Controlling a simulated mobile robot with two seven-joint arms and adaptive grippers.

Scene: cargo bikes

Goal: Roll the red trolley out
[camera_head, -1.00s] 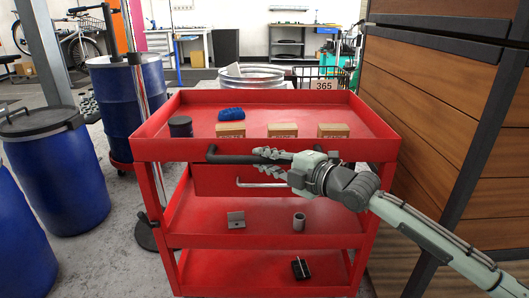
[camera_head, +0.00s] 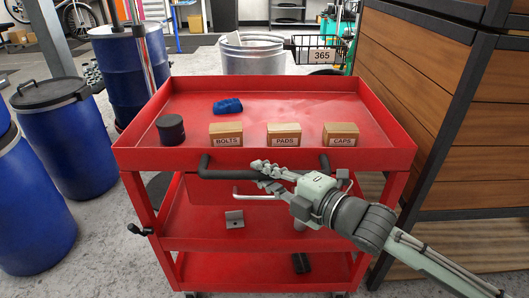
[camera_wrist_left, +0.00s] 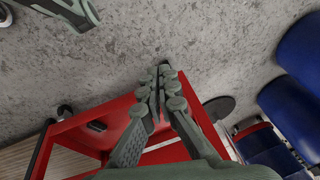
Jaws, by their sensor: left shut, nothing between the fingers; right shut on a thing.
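The red trolley (camera_head: 155,158) stands upright before me in the head view, with a top tray and lower shelves. A dark push handle (camera_head: 222,173) runs along its near side. My right gripper (camera_head: 269,173) reaches in from the right and is shut on this handle. My left gripper is outside the head view. In the left wrist view, my left gripper (camera_wrist_left: 161,92) is shut and empty, its fingers together, with the red trolley (camera_wrist_left: 92,120) behind it. The trolley's wheels are mostly hidden.
Boxes labelled BOLTS (camera_head: 226,135), PADS (camera_head: 284,135) and CAPS (camera_head: 341,135), a blue cloth-like item (camera_head: 228,106) and a dark can (camera_head: 171,130) ride on top. Blue barrels (camera_head: 69,145) stand left. A wooden cabinet (camera_head: 465,120) stands close right. A metal tub (camera_head: 252,58) is behind.

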